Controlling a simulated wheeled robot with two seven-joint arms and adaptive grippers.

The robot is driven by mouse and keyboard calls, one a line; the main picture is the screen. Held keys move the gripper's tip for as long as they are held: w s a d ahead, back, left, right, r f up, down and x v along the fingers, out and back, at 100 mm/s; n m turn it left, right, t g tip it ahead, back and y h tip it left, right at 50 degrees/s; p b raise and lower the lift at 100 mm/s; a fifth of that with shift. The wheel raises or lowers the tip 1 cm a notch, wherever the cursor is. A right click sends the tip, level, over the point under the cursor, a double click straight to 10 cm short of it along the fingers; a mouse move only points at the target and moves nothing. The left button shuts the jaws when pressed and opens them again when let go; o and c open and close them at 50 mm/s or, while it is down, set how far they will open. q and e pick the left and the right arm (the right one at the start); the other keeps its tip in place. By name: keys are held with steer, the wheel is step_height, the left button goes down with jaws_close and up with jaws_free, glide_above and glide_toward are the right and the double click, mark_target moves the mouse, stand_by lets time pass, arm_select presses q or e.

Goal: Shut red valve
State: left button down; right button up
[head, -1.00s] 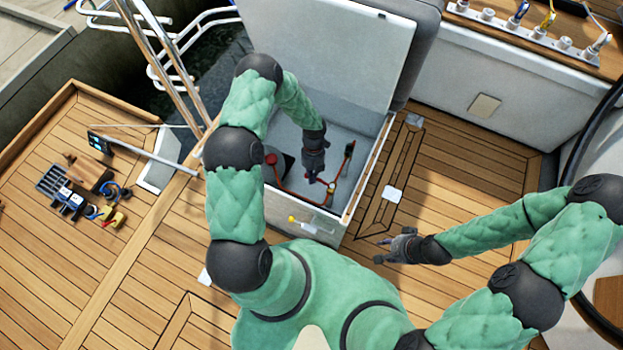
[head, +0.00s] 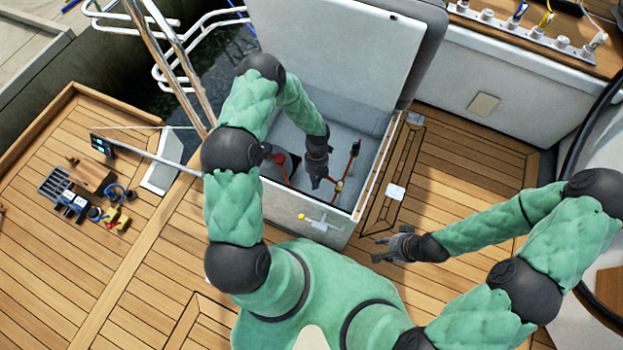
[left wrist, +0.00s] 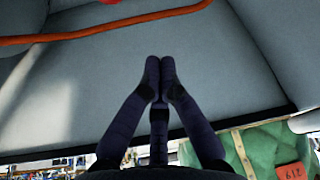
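My left gripper (head: 315,182) reaches down into the open locker (head: 352,222). In the left wrist view its fingertips (left wrist: 160,68) meet with nothing visible between them. A red round knob (head: 280,158) sits on a dark part to its left in the locker. I cannot tell which red part is the valve. The hose (left wrist: 100,25) crosses the top of the left wrist view, with a red part (left wrist: 110,1) cut off at the edge. My right gripper (head: 386,248) is open and empty above the deck.
The raised grey lid (head: 330,50) stands behind my left arm. The locker walls close in around the left gripper. Tools and parts (head: 88,202) lie on the deck at left.

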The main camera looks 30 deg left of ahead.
arm_select(q)
steer(key=w+d+p+v, duration=0.1)
steer(key=p+v, duration=0.1)
steer(key=v, duration=0.7)
steer(key=shift+d, duration=0.15)
steer(key=shift+f, duration=0.15)
